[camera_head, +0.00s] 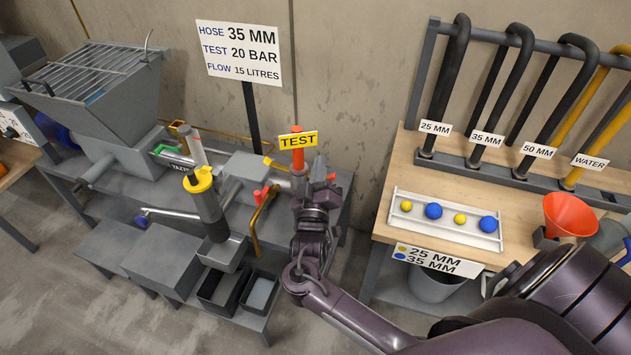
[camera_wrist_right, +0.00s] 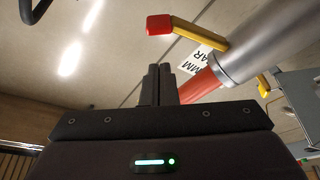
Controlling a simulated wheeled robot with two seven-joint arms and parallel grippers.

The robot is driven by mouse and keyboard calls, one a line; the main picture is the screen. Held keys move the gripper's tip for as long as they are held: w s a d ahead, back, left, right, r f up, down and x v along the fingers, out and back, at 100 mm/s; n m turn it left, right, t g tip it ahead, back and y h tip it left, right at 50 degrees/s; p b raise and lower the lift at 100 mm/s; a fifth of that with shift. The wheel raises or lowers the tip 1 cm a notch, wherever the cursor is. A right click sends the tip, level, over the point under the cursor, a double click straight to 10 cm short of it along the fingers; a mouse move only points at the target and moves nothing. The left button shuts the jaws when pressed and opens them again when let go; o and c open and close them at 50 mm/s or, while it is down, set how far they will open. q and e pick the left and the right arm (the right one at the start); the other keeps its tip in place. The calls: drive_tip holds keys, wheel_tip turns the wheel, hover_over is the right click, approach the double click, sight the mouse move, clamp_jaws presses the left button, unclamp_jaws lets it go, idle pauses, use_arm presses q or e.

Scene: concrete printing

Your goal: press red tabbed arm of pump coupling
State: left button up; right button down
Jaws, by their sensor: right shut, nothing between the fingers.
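My right gripper (camera_head: 318,172) is upright at the test bench, just right of the TEST label. Its two fingers are shut and empty in the right wrist view (camera_wrist_right: 159,78). There, a yellow arm with a red tab (camera_wrist_right: 160,25) juts from a grey cylinder (camera_wrist_right: 238,52), beyond the fingertips and apart from them in the picture. In the head view a small red tab (camera_head: 331,177) shows beside the gripper; the gripper hides most of the coupling there. I cannot tell the exact gap between fingers and tab. My left gripper is not in view.
A red post with a yellow TEST label (camera_head: 298,140) stands close left of the gripper. A yellow lever with a red end (camera_head: 262,218) and a yellow-capped cylinder (camera_head: 207,205) are farther left. A wooden table with a white ball tray (camera_head: 440,233) stands right.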

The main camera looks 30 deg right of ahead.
drive_tip(key=shift+s+d+f, duration=0.3)
drive_tip(key=shift+s+f, duration=0.2)
drive_tip(key=shift+f, duration=0.3)
drive_tip(key=shift+s+d+f, duration=0.3)
drive_tip(key=shift+s+f, duration=0.2)
drive_tip(key=shift+f, duration=0.3)
